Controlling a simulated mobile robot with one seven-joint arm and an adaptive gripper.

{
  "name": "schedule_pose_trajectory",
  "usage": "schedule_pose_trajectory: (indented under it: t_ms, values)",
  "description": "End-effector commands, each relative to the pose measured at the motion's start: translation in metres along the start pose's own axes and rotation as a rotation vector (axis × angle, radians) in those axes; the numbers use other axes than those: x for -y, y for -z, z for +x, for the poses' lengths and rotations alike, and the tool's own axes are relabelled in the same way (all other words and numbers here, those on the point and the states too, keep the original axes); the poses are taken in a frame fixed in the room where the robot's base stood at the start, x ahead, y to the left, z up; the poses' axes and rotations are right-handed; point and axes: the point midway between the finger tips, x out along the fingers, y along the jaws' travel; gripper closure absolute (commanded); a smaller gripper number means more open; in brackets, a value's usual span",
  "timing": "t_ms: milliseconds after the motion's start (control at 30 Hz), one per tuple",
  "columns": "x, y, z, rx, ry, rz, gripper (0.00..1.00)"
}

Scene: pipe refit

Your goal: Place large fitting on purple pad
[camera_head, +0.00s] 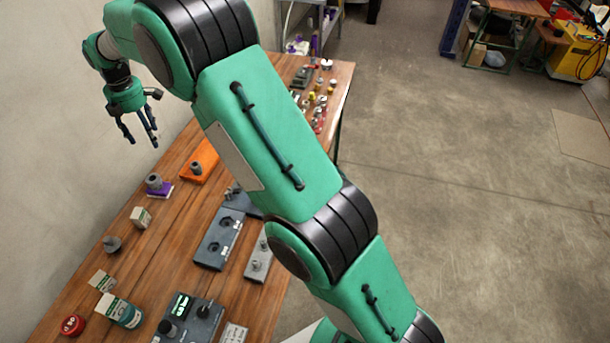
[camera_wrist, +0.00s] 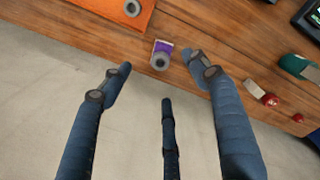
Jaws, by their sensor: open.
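The purple pad (camera_head: 163,193) lies on the wooden bench near its wall-side edge, with a grey round fitting (camera_head: 154,181) standing on it. Both also show in the wrist view, the purple pad (camera_wrist: 164,46) at top centre and its fitting (camera_wrist: 160,62) at the pad's near edge. Another grey fitting (camera_head: 196,168) stands on an orange plate (camera_head: 208,158). I cannot tell for certain which fitting is the large one. My gripper (camera_head: 141,138) is open and empty, raised beyond the bench's wall-side edge. Its fingers (camera_wrist: 158,78) are spread and touch nothing.
Grey blocks with holes (camera_head: 219,240) stand mid-bench. A small white box (camera_head: 140,217), a grey knob-like part (camera_head: 112,244), a green-and-white container (camera_head: 121,311), a red round object (camera_head: 72,325) and a device with a lit display (camera_head: 190,318) are nearer. Small parts crowd the far end.

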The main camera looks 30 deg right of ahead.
Motion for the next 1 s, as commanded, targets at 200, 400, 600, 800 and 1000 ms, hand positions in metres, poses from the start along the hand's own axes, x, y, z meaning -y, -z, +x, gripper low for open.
schedule_pose_trajectory:
  t_ms: [200, 400, 600, 800, 1000]
  values:
    - [0.041, -0.024, -0.061, 0.001, -0.041, 0.176, 0.39]
    - [0.082, -0.043, -0.107, -0.001, -0.077, 0.337, 0.39]
    - [0.128, -0.058, -0.148, -0.008, -0.112, 0.497, 0.39]
    - [0.177, -0.071, -0.182, -0.019, -0.149, 0.657, 0.39]
    - [0.228, -0.08, -0.21, -0.034, -0.185, 0.816, 0.39]
